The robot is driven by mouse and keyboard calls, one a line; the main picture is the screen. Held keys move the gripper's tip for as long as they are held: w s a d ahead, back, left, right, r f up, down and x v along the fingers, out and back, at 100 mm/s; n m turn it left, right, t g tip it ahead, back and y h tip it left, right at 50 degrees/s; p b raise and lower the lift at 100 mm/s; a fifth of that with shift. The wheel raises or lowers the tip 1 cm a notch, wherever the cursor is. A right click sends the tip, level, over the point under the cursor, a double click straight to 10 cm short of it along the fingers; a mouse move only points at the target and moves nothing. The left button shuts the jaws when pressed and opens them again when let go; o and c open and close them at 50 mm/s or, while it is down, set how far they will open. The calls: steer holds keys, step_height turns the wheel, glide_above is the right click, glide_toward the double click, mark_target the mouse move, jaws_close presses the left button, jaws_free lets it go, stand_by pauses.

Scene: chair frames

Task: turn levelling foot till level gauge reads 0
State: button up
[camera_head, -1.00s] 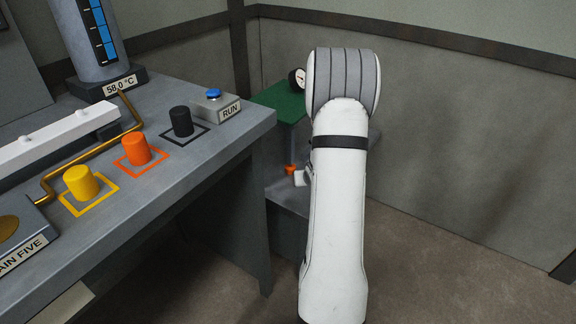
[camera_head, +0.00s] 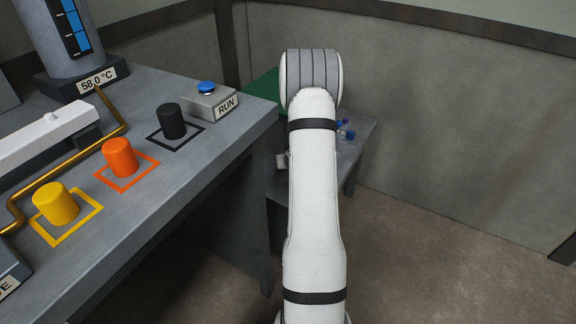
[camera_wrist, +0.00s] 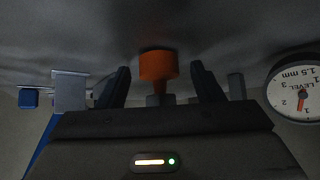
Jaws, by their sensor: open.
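The fingers are open, with a gap on each side of the foot. I cannot tell whether the foot lies fully between the fingertips or just beyond them. The round white level gauge (camera_wrist: 296,88) is at the right edge, upside down, and its printed reading is 1.5 mm. In the head view my arm hides my gripper, the foot and the gauge.
A green surface (camera_head: 264,85) and a grey low table (camera_head: 357,145) with small blue items (camera_head: 346,132) stand behind my arm. At left is a grey bench with yellow (camera_head: 56,203), orange (camera_head: 120,157) and black (camera_head: 172,121) knobs and a blue RUN button (camera_head: 207,88). Open floor lies right.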

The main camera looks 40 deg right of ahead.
steer(key=shift+w+d+f, duration=0.2)
steer(key=shift+f, duration=0.1)
steer(key=shift+c, duration=0.4)
steer(key=c, duration=0.9)
steer(key=shift+o, duration=0.2)
steer(key=shift+s+a, duration=0.1)
steer(key=shift+a, duration=0.15)
steer(key=shift+d+r, duration=0.1)
steer(key=shift+d, duration=0.05)
